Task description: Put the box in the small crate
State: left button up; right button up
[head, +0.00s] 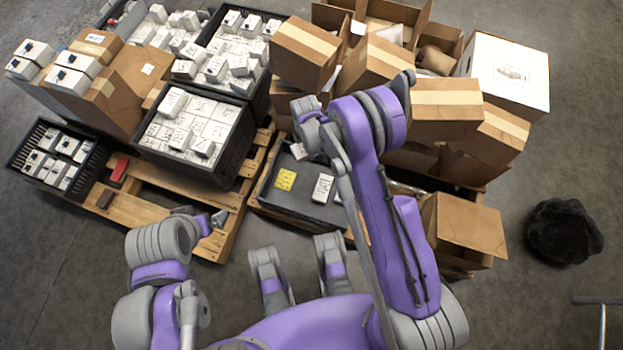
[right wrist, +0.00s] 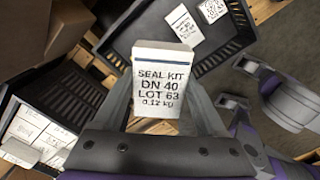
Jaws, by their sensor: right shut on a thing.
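My right gripper (right wrist: 165,108) is shut on a white box (right wrist: 160,82) with a dark blue band, printed "SEAL KIT DN 40 LOT 63". In the head view the held box (head: 300,151) shows small beside my right forearm, above the middle pallet. A small shallow black crate (head: 93,168) with several white boxes stands at the far left. A low black tray-like crate (head: 308,208) on the middle pallet holds a yellow box and white boxes. I cannot tell which is the small crate. My left gripper (head: 212,221) is empty near the left pallet; its opening is unclear.
A deep black crate (head: 188,168) full of white boxes stands on the left pallet (head: 222,238). Brown cartons (head: 465,225) and a white carton (head: 510,75) crowd the right. A red item (head: 119,170) lies by the left crate. A black bag (head: 563,232) is on the floor.

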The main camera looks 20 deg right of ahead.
notch_tip(320, 180, down, 18)
jog(key=s+a+n+b, duration=0.25)
jog(key=n+b, duration=0.35)
jog(key=n, duration=0.3)
jog(key=b, duration=0.2)
send_over(304, 187)
notch_tip(304, 187, down, 7)
jog(key=shift+w+r, duration=0.1)
pick_arm(q)
notch_tip(304, 187, down, 10)
jog(key=w, duration=0.1)
jog(key=shift+w+f+b, duration=0.2)
jog(key=shift+f+b, duration=0.05)
jog(key=shift+b, duration=0.2)
pick_arm(e)
jog(key=shift+f, duration=2)
jog(key=shift+f, duration=0.15)
jog(key=o, duration=1.3)
jog(key=shift+o, duration=0.2)
